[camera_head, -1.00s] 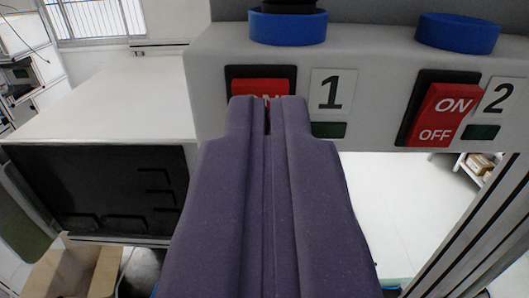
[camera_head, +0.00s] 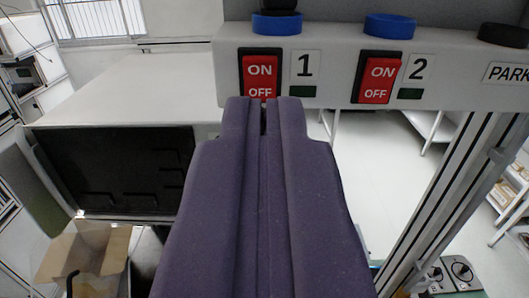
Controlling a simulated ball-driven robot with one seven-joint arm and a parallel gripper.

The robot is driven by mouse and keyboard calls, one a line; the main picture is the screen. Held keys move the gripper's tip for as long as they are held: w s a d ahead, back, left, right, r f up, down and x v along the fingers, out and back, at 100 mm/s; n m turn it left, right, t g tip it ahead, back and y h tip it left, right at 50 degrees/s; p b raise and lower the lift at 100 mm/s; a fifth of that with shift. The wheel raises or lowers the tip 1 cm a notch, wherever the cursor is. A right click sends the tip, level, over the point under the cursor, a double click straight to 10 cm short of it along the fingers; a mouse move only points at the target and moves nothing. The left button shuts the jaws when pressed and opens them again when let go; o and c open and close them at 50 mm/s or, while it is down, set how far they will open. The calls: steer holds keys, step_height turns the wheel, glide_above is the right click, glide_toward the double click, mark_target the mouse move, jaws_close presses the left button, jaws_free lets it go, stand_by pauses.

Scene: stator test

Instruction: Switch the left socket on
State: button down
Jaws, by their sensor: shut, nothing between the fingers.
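The left socket's red rocker switch (camera_head: 261,78) is in a black frame beside the label 1 (camera_head: 306,65). Its ON and OFF lettering both show. The small dark green indicator (camera_head: 302,91) under the label looks unlit. The left blue socket ring (camera_head: 277,23) is above, with a black part on it. My purple gripper (camera_head: 265,101) is shut and empty, its tips just below the switch in the picture. I cannot tell whether they touch it. The right switch (camera_head: 377,77), beside label 2 (camera_head: 419,66), has a dark green indicator (camera_head: 410,94) too.
The light grey panel (camera_head: 455,95) spans the top right, with a second blue ring (camera_head: 390,25) and a black knob (camera_head: 503,34). A metal upright (camera_head: 443,205) stands at right. A white-topped bench (camera_head: 120,90) and cardboard box (camera_head: 85,255) are at left.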

mark_target(259, 70)
step_height(259, 70, down, 6)
steer(key=m+b, duration=0.1)
steer(key=m, duration=0.8)
steer(key=m+t+b, duration=0.1)
steer(key=m, duration=0.8)
steer(key=shift+a+r, duration=0.15)
steer(key=w+p, duration=0.1)
steer(key=w, duration=0.3)
steer(key=w+r+p, duration=0.1)
steer(key=w, duration=0.4)
steer(key=w+r+p, duration=0.1)
steer(key=w, duration=0.3)
steer(key=shift+w+a+r+p, duration=0.1)
steer(key=shift+w+a+p, duration=0.1)
steer(key=shift+w+p, duration=0.15)
steer(key=shift+r, duration=0.1)
steer(key=r+p, duration=0.1)
steer(key=p, duration=0.3)
steer(key=shift+w+r+g+p, duration=0.15)
steer(key=shift+g+p, duration=0.15)
steer(key=shift+g, duration=0.1)
steer(key=shift+f, duration=0.35)
steer(key=shift+a+f+b, duration=0.1)
steer(key=shift+b, duration=0.2)
